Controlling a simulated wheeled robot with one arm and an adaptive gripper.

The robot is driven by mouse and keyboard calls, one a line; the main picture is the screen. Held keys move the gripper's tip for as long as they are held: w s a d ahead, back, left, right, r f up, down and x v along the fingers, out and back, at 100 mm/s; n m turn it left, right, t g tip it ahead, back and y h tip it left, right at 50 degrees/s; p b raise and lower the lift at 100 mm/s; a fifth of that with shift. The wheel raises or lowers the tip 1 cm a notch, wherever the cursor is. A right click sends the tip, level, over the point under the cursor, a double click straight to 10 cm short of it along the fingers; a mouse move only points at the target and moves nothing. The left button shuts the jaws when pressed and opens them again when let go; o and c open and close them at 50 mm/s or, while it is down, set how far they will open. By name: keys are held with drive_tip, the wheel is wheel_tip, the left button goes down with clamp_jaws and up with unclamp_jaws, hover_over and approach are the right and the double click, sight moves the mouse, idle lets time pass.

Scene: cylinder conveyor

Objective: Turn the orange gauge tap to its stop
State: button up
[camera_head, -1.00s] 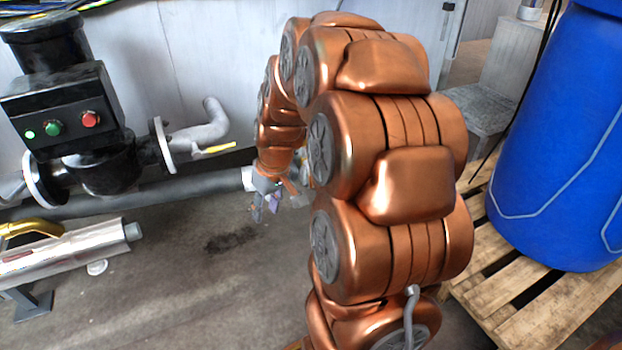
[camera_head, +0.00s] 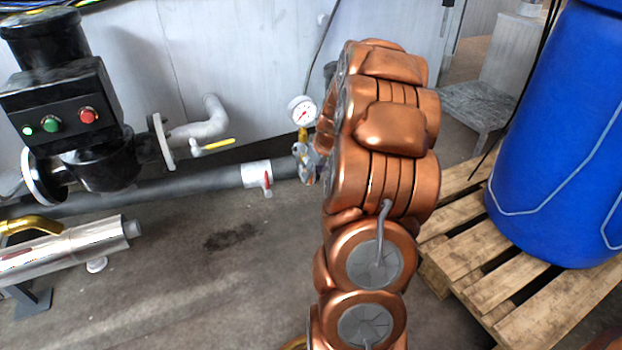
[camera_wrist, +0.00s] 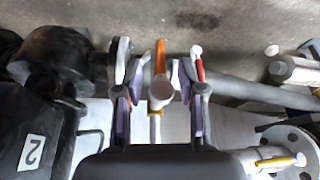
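The orange tap (camera_wrist: 160,58) shows in the wrist view as a narrow lever, with a round grey part (camera_wrist: 160,92) below it. My gripper (camera_wrist: 158,75) is open, with one finger on each side of the lever and a visible gap on both sides. In the head view the white dial gauge (camera_head: 302,110) stands on an orange-yellow stem (camera_head: 303,134) above the pipe. The area below the stem is crowded and partly hidden by my arm, so the tap lever is not clear there.
A yellow lever (camera_head: 217,145) is further left. A blue barrel (camera_head: 560,150) stands on a pallet (camera_head: 480,285) at right.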

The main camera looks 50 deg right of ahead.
drive_tip(key=x, duration=0.4)
drive_tip(key=shift+b, duration=0.4)
clamp_jaws()
